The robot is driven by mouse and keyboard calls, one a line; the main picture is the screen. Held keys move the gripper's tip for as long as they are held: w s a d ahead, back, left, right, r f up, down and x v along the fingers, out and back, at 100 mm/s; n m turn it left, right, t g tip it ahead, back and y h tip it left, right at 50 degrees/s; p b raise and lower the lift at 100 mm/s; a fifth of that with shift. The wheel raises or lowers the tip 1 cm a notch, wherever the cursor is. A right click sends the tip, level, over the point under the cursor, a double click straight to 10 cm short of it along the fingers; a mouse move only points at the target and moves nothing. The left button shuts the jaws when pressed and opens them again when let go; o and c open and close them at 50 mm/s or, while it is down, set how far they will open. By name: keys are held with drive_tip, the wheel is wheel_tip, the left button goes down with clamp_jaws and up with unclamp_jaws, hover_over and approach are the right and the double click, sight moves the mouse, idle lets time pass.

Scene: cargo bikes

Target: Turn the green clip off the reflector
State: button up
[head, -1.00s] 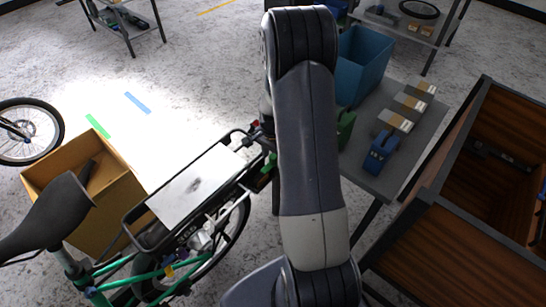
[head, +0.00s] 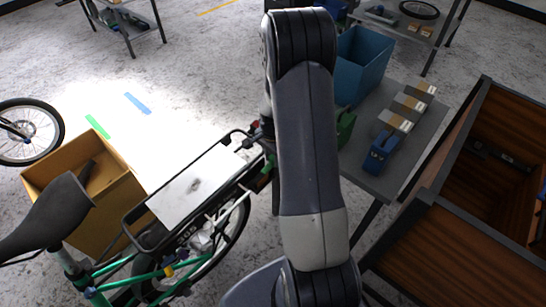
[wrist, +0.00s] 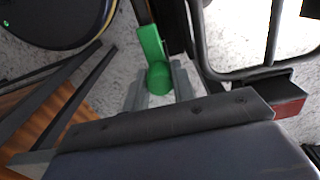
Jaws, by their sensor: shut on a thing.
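The green clip (wrist: 158,70) is in the wrist view, upper middle, with a flat upper part and a rounded lower end. My gripper (wrist: 158,92) has its grey fingers on both sides of the rounded end and is shut on it. A red block (wrist: 289,107), likely the reflector, sits on a dark mount at the right of the wrist view, apart from the part of the clip that shows. In the head view, my arm hides the gripper; a little green (head: 269,165) shows at its left edge beside the rear rack (head: 143,236).
A grey table (head: 411,160) on the right holds a blue bin (head: 364,62), a blue clamp (head: 380,153), a green clamp (head: 345,128) and small boxes. A wooden cargo box (head: 470,245) stands at right. A cardboard box (head: 112,215) stands left beside the bike saddle (head: 45,212).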

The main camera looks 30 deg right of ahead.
drive_tip(key=shift+n, duration=0.4)
drive_tip(key=n+b, duration=0.1)
drive_tip(key=n, duration=0.2)
drive_tip(key=shift+n, duration=0.3)
drive_tip(key=n+b, duration=0.1)
drive_tip(key=n, duration=0.3)
drive_tip(key=shift+n, duration=0.3)
drive_tip(key=n, duration=0.4)
drive_tip(key=shift+n, duration=2.4)
drive_tip(key=o, duration=1)
